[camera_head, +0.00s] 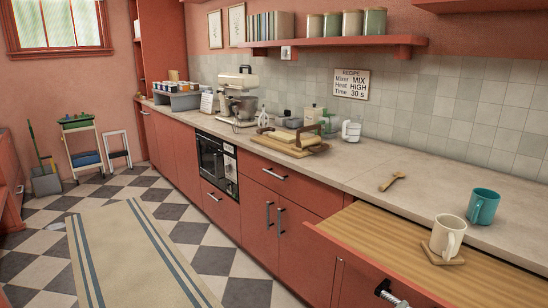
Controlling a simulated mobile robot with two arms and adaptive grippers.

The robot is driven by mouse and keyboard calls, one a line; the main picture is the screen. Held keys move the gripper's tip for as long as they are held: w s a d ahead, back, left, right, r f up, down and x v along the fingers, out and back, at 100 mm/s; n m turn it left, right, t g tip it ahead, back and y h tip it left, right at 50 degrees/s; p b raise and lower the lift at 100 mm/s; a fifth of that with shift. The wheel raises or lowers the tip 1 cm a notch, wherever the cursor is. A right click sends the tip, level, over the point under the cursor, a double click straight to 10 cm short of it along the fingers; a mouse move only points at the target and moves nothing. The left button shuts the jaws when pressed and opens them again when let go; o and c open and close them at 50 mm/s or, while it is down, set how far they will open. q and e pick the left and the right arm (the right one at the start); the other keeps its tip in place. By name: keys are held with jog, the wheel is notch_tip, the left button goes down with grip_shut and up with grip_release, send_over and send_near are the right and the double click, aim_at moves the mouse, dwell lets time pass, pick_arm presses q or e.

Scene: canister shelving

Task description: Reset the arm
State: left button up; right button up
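Several lidded canisters stand in a row on the red wall shelf (340,41); the rightmost canister (375,21) is green.
A cream mug (447,237) stands on a coaster on the pulled-out surface. A teal mug (483,206) and a wooden utensil (391,181) are on the counter (350,168). A mixer (239,97) stands farther back. A striped rug (135,255) covers open floor at left.

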jog(key=s+a+f+m+g+y, duration=0.25)
jog(key=s+f+m+y, duration=0.25)
jog(key=s+f+m, duration=0.5)
jog(key=s+a+f+m+g+y, duration=0.3)
jog(key=s+a+m, duration=0.1)
jog(key=s+m, duration=0.15)
jog(key=s+a+f+m+g+y, duration=0.3)
jog(key=s+m, duration=0.2)
jog(key=s, duration=0.2)
notch_tip(320, 180, down, 26)
jog(key=s+p, duration=0.2)
pick_arm(q)
jog(key=r, duration=0.1)
jog(key=r+p, duration=0.1)
jog(key=s+a+r, duration=0.1)
jog(key=shift+r, duration=0.2)
pick_arm(e)
jog(key=s+d+f+g, duration=0.2)
jog(key=s+f, duration=1.1)
jog(key=s, duration=0.3)
jog(key=shift+d+h, duration=0.3)
